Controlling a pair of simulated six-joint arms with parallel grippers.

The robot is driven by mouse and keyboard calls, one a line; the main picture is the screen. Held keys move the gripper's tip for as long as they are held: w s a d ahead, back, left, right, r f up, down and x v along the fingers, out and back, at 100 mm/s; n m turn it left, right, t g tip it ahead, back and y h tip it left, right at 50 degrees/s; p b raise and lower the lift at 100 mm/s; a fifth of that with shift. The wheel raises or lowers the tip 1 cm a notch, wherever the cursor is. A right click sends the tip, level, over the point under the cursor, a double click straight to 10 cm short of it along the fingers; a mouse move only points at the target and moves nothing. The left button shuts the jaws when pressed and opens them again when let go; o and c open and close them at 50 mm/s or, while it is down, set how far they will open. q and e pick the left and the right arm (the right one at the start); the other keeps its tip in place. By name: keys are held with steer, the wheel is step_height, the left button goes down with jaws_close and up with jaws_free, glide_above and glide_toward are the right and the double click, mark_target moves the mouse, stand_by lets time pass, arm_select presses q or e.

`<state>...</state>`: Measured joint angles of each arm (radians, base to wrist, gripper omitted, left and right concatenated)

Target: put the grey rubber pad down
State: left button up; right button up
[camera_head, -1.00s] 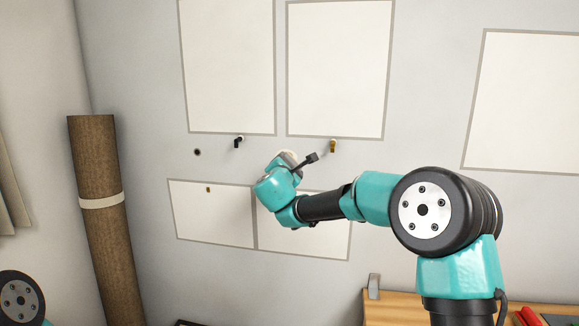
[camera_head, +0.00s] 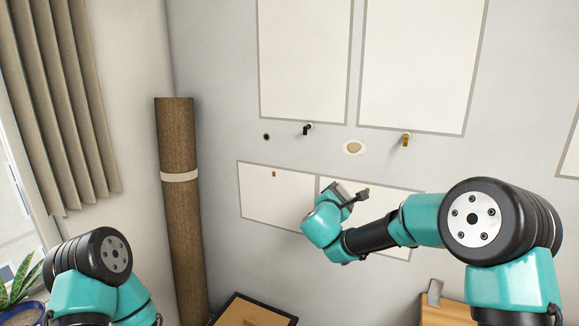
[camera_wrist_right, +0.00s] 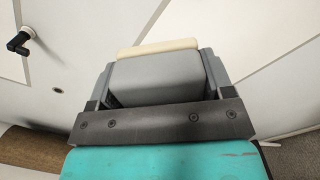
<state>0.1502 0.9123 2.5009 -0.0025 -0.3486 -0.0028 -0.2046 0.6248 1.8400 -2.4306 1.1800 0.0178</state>
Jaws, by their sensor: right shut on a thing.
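My right gripper (camera_head: 337,192) is in front of the wall, below the round cream patch (camera_head: 353,148); its fingertips are largely hidden by the wrist in the head view. In the right wrist view, its two fingers stand on either side of a grey block, which I take to be the grey rubber pad (camera_wrist_right: 157,78), and are shut on it. A cream strip (camera_wrist_right: 158,47) runs along the pad's far edge. The pad appears clear of any surface. Of my left arm only links show at the lower left; its gripper is out of view.
A dark-rimmed wooden box or tray (camera_head: 256,312) stands at the bottom middle. A wooden surface (camera_head: 445,314) with a grey upright item (camera_head: 434,291) is at lower right. A brown roll (camera_head: 180,225) leans by the corner. A black hook (camera_head: 307,129) and a brass hook (camera_head: 406,139) stick out of the wall.

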steer(key=s+a+f+y, duration=0.1)
steer(key=s+a+f, duration=0.2)
steer(key=s+f, duration=0.2)
steer(key=s+a+f+n+t+y, duration=0.1)
steer(key=s+a+f, duration=0.2)
steer(key=s+f, duration=0.3)
steer(key=s+a+f, duration=0.3)
steer(key=s+f, duration=0.2)
steer(key=f, duration=0.6)
steer(key=shift+s+a+f+n+y, duration=0.2)
steer(key=shift+s+a+n+y, duration=0.1)
steer(key=shift+y, duration=0.1)
